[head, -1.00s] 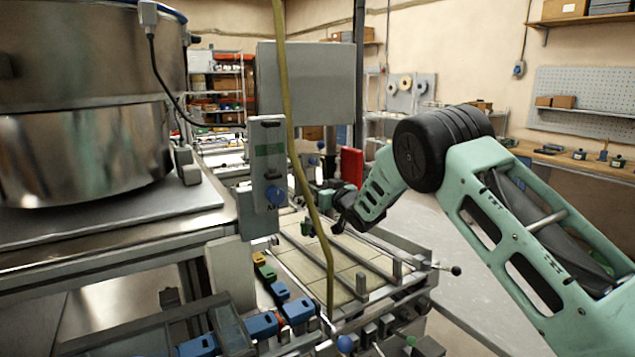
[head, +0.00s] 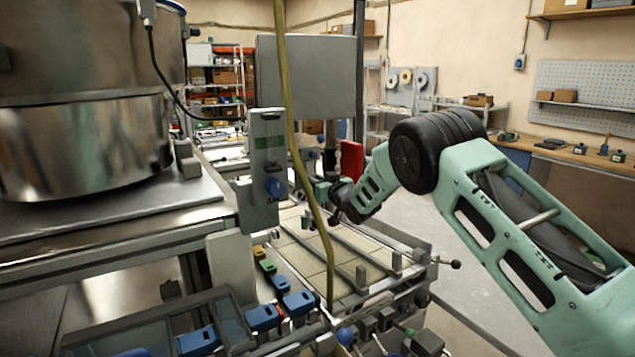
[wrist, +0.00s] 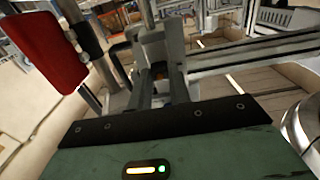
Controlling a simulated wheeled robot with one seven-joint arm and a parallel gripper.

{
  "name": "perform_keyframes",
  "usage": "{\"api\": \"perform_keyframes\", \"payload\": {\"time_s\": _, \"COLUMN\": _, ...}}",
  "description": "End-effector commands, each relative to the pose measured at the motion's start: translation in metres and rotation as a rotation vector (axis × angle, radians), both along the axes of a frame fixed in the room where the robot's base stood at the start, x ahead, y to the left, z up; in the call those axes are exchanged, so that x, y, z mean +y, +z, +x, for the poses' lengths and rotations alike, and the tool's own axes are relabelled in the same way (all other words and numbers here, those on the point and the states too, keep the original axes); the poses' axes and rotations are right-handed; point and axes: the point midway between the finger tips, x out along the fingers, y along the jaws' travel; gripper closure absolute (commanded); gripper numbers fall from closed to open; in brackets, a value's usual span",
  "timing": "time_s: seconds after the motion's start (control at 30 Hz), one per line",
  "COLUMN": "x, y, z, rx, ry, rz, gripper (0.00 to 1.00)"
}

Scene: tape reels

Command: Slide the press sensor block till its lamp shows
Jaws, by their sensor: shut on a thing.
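My gripper (head: 338,203) is at the far side of the conveyor frame, beside a post, and looks small in the head view. In the wrist view its two dark fingers (wrist: 163,90) are shut on a grey block (wrist: 160,44), which I take for the press sensor block. A small orange patch shows between the fingers. In the head view the gripper hides most of the block, and a small green part (head: 322,189) shows just left of the fingers. I cannot make out a lit lamp on the block. The lit strip and green light low in the wrist view are on my gripper's housing.
A red panel (head: 351,161) stands close behind my gripper. A metal rail (wrist: 255,52) runs right of the block. A yellow-green hose (head: 292,120) hangs in front of the conveyor. A grey control box (head: 268,165) and a large steel drum (head: 80,120) stand left.

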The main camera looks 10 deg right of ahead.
Motion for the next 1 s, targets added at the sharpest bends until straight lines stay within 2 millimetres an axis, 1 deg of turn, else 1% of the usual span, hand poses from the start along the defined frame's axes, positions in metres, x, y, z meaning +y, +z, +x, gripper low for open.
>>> {"api": "perform_keyframes", "payload": {"time_s": 0.03, "x": 0.000, "y": -0.009, "z": -0.001, "rx": 0.000, "ry": 0.000, "rz": 0.001, "gripper": 1.00}}
{"api": "perform_keyframes", "payload": {"time_s": 0.2, "x": -0.001, "y": -0.022, "z": -0.002, "rx": 0.000, "ry": 0.000, "rz": 0.001, "gripper": 1.00}}
{"api": "perform_keyframes", "payload": {"time_s": 0.53, "x": -0.001, "y": -0.021, "z": -0.002, "rx": 0.002, "ry": 0.000, "rz": 0.000, "gripper": 1.00}}
{"api": "perform_keyframes", "payload": {"time_s": 0.57, "x": -0.001, "y": -0.021, "z": -0.002, "rx": 0.002, "ry": 0.000, "rz": 0.000, "gripper": 0.75}}
{"api": "perform_keyframes", "payload": {"time_s": 0.6, "x": -0.001, "y": -0.021, "z": -0.002, "rx": 0.002, "ry": 0.000, "rz": -0.001, "gripper": 0.64}}
{"api": "perform_keyframes", "payload": {"time_s": 0.63, "x": -0.001, "y": -0.021, "z": -0.002, "rx": 0.002, "ry": 0.000, "rz": -0.001, "gripper": 0.58}}
{"api": "perform_keyframes", "payload": {"time_s": 0.9, "x": -0.001, "y": -0.021, "z": -0.002, "rx": 0.001, "ry": 0.000, "rz": 0.000, "gripper": 0.58}}
{"api": "perform_keyframes", "payload": {"time_s": 1.0, "x": -0.002, "y": -0.021, "z": -0.005, "rx": 0.001, "ry": 0.000, "rz": 0.000, "gripper": 0.58}}
